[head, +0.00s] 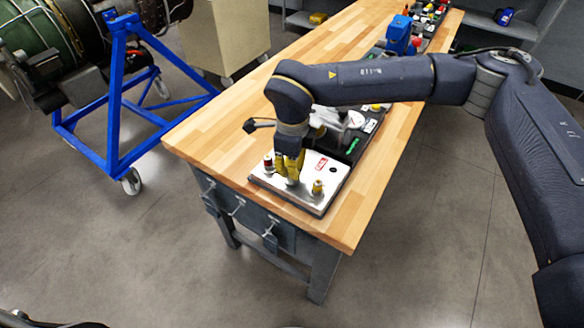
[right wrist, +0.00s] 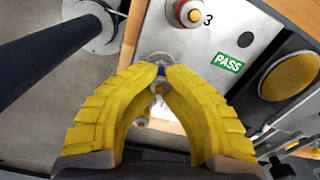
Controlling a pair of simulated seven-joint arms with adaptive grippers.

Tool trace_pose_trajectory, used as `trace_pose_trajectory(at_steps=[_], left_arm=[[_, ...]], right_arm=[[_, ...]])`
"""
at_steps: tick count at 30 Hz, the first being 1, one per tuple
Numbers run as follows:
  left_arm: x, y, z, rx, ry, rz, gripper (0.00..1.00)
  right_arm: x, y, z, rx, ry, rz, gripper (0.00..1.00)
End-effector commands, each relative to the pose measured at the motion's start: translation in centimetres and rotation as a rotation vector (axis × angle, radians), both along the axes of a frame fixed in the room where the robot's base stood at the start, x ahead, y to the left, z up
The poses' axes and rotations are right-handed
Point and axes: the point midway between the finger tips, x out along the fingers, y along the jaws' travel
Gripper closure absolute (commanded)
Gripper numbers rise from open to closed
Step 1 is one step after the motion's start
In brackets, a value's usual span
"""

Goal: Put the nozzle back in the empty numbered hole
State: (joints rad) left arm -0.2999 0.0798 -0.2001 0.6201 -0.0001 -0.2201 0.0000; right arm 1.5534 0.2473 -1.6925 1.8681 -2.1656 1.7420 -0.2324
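My right gripper (head: 290,172) has yellow fingers and points down over a silver plate (head: 265,181) at the near end of the wooden bench. In the right wrist view its fingertips (right wrist: 160,72) close around a small metal nozzle with a blue band (right wrist: 160,70). The nozzle's silver end (head: 292,182) shows below the fingers in the head view, close to the plate; I cannot tell whether it touches. A red-topped nozzle (head: 268,162) stands left of the gripper, and a brass one (head: 317,187) stands to its right. The hole under the gripper is hidden. My left gripper is out of view.
The wooden bench (head: 190,137) has free room left of the plate. A blue wheeled stand (head: 115,100) is on the floor at left. A green PASS label (right wrist: 228,62) and a number 3 beside a red-topped fitting (right wrist: 188,12) show in the wrist view.

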Motion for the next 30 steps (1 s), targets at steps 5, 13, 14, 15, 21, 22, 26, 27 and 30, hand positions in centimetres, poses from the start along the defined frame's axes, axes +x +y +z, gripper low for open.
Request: trace_pose_trajectory(at_steps=[5,13,14,15,21,22,26,27,30], left_arm=[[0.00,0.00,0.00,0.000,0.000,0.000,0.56],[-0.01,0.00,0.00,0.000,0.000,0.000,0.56],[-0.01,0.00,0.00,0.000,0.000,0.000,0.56],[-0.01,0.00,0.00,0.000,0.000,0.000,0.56],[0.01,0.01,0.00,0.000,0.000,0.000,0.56],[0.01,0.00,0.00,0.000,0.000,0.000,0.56],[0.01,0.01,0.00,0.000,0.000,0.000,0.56],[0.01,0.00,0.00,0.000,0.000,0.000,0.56],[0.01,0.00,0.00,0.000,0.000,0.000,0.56]], right_arm=[[-0.26,-0.13,-0.93,-0.006,0.009,0.002,1.00],[-0.31,-0.13,-0.96,-0.007,0.010,0.002,0.88],[-0.30,-0.13,-0.94,-0.007,0.009,0.002,0.84],[-0.27,-0.12,-0.88,-0.006,0.009,0.002,0.80],[-0.19,-0.09,-0.68,-0.005,0.006,0.001,0.67],[-0.17,-0.08,-0.66,-0.004,0.005,0.001,0.67],[-0.15,-0.08,-0.61,-0.004,0.005,0.001,0.59],[-0.14,-0.08,-0.60,-0.004,0.005,0.001,0.59],[-0.13,-0.08,-0.57,-0.003,0.004,0.001,0.59]])
